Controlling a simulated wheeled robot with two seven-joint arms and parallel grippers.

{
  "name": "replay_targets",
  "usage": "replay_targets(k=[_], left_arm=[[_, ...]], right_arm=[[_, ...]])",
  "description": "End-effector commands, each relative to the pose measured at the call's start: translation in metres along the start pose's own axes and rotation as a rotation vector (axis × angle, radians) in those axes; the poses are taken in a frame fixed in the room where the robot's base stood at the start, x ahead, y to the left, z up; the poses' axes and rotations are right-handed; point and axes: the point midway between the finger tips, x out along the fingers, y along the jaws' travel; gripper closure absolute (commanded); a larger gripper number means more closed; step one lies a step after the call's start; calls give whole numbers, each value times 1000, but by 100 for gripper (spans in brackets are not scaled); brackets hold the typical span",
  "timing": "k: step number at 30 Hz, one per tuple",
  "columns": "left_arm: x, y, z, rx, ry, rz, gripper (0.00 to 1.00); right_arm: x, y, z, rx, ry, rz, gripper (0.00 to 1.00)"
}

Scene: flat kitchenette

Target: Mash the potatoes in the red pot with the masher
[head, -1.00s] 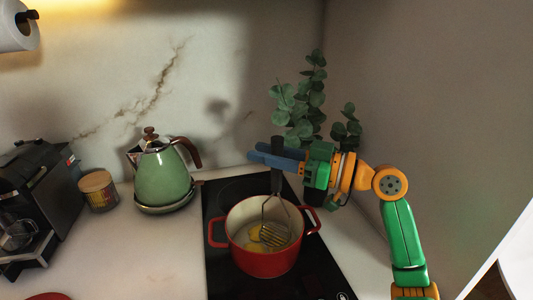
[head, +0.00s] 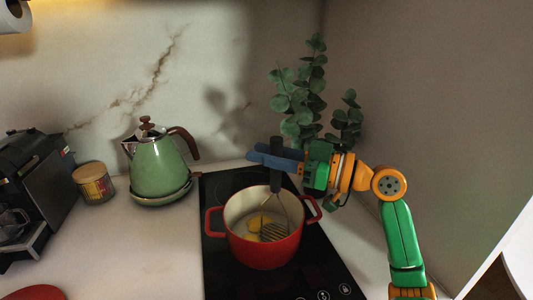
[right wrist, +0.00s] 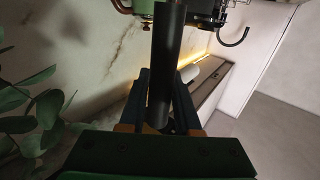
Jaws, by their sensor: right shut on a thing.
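The red pot (head: 262,250) stands on the black hob in the head view. Yellow potato pieces (head: 257,223) lie inside it. The masher (head: 276,180) is upright, with its dark handle above the pot and its wire head (head: 273,232) down in the pot by the potatoes. Whether the head touches them is hard to tell. My right gripper (head: 277,157) is shut on the masher's handle, above the pot's far side. The handle (right wrist: 166,70) also shows between the fingers in the right wrist view. My left gripper is not in view.
A green kettle (head: 158,165) stands on its base left of the hob (head: 225,183). A small jar (head: 94,184) and a dark coffee machine (head: 35,190) are further left. A leafy plant (head: 300,100) stands behind my right gripper. The counter (head: 135,245) left of the pot is clear.

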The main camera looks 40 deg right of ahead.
Motion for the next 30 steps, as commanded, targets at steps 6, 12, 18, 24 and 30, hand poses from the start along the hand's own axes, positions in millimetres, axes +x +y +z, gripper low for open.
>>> replay_targets(k=[6,12,18,24,30], left_arm=[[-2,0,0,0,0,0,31],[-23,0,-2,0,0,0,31],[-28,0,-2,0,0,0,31],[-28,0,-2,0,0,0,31],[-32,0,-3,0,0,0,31]], right_arm=[[0,0,-2,0,-1,0,100],[1,0,-28,-1,0,0,100],[1,0,-36,0,0,0,100],[3,1,-36,1,0,-1,100],[23,9,-36,0,0,-1,100]])
